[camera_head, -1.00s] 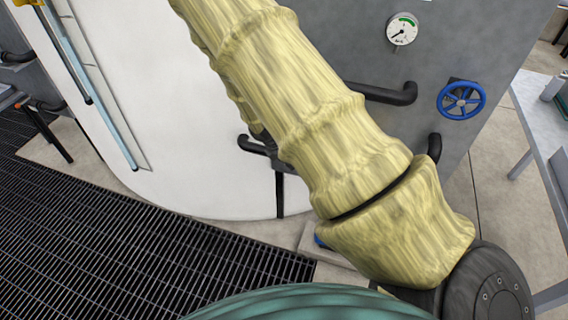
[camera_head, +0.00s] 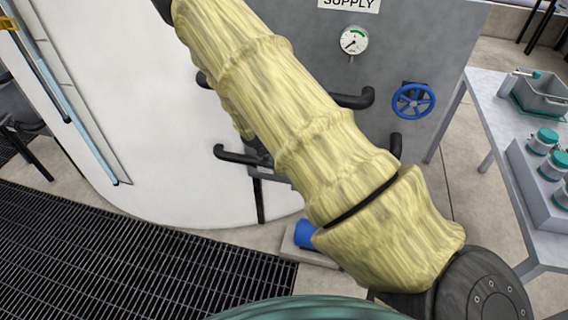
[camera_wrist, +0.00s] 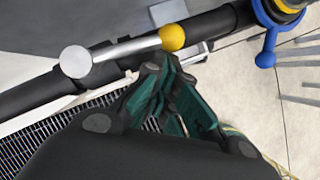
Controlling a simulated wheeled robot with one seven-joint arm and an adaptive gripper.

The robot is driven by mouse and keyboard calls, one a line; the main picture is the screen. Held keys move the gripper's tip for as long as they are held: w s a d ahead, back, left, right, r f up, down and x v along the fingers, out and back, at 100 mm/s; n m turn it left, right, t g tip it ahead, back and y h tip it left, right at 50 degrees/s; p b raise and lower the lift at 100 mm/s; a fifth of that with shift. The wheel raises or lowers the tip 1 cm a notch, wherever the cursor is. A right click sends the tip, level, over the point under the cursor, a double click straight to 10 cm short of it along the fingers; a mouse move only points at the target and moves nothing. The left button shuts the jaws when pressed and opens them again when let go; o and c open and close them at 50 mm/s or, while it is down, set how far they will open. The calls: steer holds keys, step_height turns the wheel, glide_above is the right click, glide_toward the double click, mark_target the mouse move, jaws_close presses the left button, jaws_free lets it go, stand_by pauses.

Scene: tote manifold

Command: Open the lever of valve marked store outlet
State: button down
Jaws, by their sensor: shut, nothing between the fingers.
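In the wrist view a valve lever shows as a silver bar (camera_wrist: 125,48) with a round grey pivot at its left end and a yellow ball knob (camera_wrist: 173,37) at its right end. It lies roughly along a thick black pipe (camera_wrist: 35,95). In the head view my yellow-sleeved arm hides the gripper and lever.
A blue fitting (camera_wrist: 266,55) stands right of the knob. In the head view a grey panel has a "SUPPLY" sign (camera_head: 349,4), a gauge (camera_head: 354,40) and a blue handwheel (camera_head: 413,100). A bench (camera_head: 495,110) holds containers at right. A white tank (camera_head: 140,150) stands left, with floor grating (camera_head: 130,260) in front.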

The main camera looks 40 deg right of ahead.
steer(key=shift+d, duration=0.35)
stand_by(0.5)
steer(key=s+a+r+b, duration=0.1)
steer(key=s+a+r, duration=0.4)
steer(key=r, duration=0.3)
steer(key=shift+a, duration=0.75)
steer(key=shift+s, duration=0.15)
